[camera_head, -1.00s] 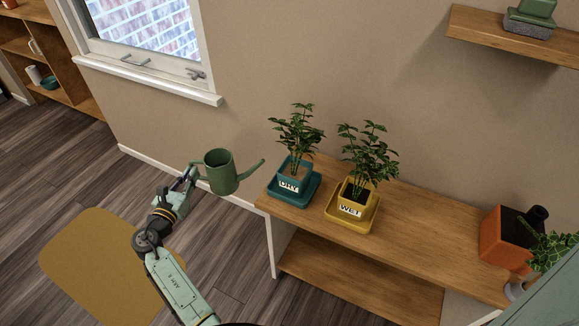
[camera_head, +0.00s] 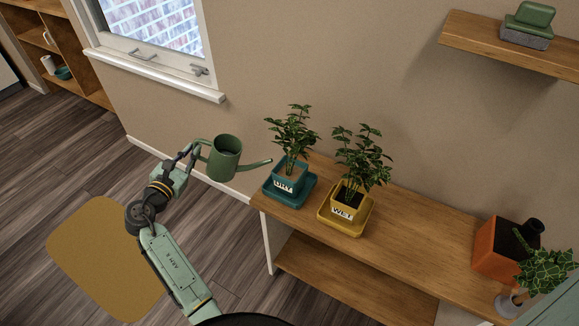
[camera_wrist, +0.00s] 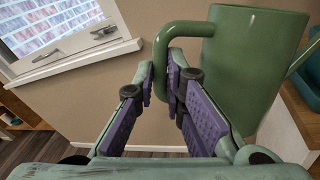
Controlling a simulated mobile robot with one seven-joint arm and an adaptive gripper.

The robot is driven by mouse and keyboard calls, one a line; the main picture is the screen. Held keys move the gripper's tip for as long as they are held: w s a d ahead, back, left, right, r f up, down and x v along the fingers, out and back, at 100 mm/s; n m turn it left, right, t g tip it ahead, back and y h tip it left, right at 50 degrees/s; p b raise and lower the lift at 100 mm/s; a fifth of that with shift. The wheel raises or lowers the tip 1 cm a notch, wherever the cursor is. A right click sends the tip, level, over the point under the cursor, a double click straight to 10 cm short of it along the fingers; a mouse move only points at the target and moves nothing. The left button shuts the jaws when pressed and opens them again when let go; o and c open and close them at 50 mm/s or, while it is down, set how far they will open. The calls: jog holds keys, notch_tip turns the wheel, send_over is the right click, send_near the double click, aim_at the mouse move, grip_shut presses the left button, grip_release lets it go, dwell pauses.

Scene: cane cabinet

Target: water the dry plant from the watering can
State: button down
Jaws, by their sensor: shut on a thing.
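The green watering can (camera_head: 224,158) is in the air left of the cabinet, its spout pointing right toward the dry plant. My gripper (camera_head: 190,154) is shut on its handle; in the wrist view the fingers (camera_wrist: 160,85) close around the handle bar of the can (camera_wrist: 245,60). The dry plant (camera_head: 292,135) stands in a teal pot (camera_head: 290,174) labelled DRY, on a teal saucer (camera_head: 302,196) at the cabinet's left end. The spout tip is just left of this pot, apart from it. No water shows.
The plant labelled WET (camera_head: 361,158) stands in a yellow pot (camera_head: 350,207) just right of the dry one. An orange planter (camera_head: 495,248) is at the right of the wooden cabinet top (camera_head: 420,225). A wall shelf (camera_head: 475,42) and a window (camera_head: 155,35) are behind.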

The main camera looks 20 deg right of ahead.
jog(key=shift+a+r, duration=0.15)
jog(key=shift+a, duration=0.05)
jog(key=shift+s+d+r, duration=0.1)
jog(key=shift+d+r, duration=0.1)
jog(key=shift+r, duration=0.05)
